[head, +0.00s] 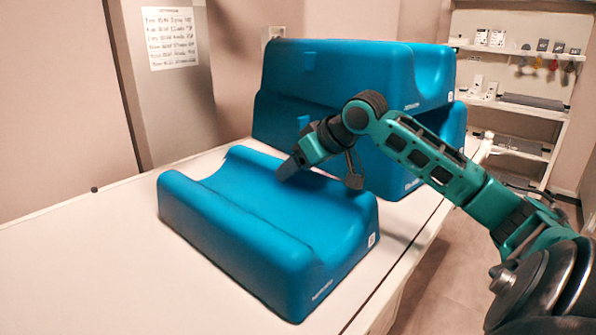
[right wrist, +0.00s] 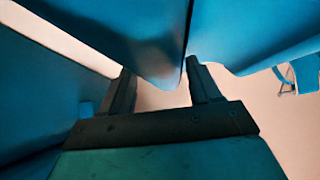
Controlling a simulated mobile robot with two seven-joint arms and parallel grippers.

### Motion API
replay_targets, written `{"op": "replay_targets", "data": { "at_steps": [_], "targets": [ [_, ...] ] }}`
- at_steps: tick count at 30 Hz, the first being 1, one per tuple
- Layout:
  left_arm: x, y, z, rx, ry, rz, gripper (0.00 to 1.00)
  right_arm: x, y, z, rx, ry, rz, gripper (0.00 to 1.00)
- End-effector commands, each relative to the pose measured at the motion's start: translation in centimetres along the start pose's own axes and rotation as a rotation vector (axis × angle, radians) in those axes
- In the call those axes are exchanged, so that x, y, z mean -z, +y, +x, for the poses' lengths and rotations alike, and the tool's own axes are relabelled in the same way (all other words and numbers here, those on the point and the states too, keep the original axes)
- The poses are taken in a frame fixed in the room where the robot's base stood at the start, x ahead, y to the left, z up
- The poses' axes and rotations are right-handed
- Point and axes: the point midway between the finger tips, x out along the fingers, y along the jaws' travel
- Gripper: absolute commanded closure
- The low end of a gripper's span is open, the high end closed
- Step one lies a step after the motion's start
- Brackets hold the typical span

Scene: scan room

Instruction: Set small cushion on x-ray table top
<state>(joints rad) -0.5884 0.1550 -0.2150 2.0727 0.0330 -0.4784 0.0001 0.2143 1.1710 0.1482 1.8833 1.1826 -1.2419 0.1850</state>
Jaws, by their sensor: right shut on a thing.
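The small cushion (head: 262,215) is blue with a shallow trough along its top. It is over the white x-ray table top (head: 90,270) in the head view; I cannot tell whether its underside fully touches the surface. My right gripper (head: 290,166) reaches in from the right to the cushion's far edge and is shut on it. In the right wrist view, blue cushion material (right wrist: 160,55) lies between the two dark fingers (right wrist: 165,90). The exact grip spot is partly hidden in the head view. My left gripper is not in view.
Two larger blue cushions are stacked just behind: an upper one (head: 345,72) on a lower one (head: 275,118). They stand close to my right gripper. The table's left part is clear. Shelves (head: 520,105) with small items stand at the far right.

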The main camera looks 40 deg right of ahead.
Motion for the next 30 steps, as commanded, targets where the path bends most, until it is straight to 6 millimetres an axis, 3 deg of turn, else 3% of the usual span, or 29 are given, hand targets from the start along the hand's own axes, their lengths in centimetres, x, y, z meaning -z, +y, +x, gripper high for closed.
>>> {"op": "replay_targets", "data": {
  "at_steps": [5,6,13,23,30],
  "targets": [
    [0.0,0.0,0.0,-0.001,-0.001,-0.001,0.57,0.0,0.1,0.0,-0.003,-0.001,-0.003,0.94],
    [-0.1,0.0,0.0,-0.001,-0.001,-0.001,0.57,-0.2,0.1,0.1,-0.003,-0.005,-0.005,0.35],
    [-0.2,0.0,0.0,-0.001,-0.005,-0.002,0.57,-0.1,0.1,0.1,-0.003,-0.004,-0.004,0.13],
    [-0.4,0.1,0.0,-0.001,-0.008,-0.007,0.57,-0.1,0.1,-0.2,-0.003,-0.004,-0.002,0.11],
    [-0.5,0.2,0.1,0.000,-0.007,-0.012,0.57,-0.2,0.1,-2.5,-0.005,-0.005,-0.003,0.11]
  ]
}}
